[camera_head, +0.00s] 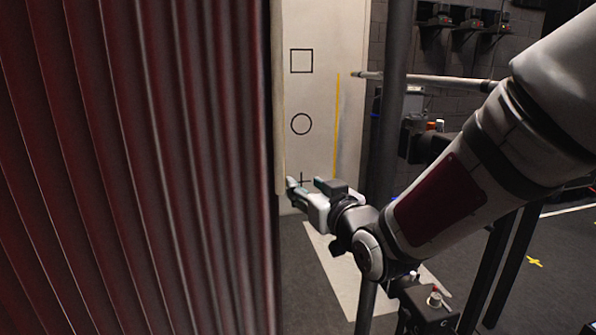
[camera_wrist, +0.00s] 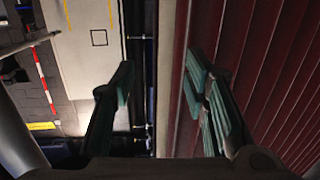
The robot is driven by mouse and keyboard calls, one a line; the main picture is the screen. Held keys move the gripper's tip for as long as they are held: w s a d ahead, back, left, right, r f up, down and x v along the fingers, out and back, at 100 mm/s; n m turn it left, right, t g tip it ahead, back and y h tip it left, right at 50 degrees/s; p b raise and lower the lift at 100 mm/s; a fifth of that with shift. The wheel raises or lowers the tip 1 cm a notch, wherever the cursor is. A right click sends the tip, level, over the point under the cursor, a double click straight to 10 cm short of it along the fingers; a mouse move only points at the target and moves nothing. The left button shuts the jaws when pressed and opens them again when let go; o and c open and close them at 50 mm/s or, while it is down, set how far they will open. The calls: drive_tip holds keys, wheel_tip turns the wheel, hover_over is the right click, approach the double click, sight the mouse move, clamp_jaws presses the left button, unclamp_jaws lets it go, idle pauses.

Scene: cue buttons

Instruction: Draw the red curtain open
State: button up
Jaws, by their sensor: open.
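The red curtain (camera_head: 120,150) hangs in tall pleats and fills the left of the head view. Its right edge is beside the pale panel. In the wrist view the curtain (camera_wrist: 275,85) fills the right side. My gripper (camera_head: 306,184) is open, just right of the curtain's edge in the head view. In the wrist view my gripper (camera_wrist: 165,85) has one finger over the panel side and the other in front of the curtain's edge. The curtain's edge shows between the fingers. I cannot tell whether a finger touches the cloth.
A pale panel (camera_head: 325,90) with a square, a circle, a cross and a yellow strip stands behind the gripper. A dark post (camera_head: 393,100) and a horizontal rod (camera_head: 430,81) stand to the right.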

sight(281, 166)
drive_tip(key=shift+t+y, duration=0.3)
drive_tip(key=x, duration=1.4)
drive_tip(key=shift+a+r, duration=0.15)
drive_tip(key=shift+a, duration=0.3)
clamp_jaws()
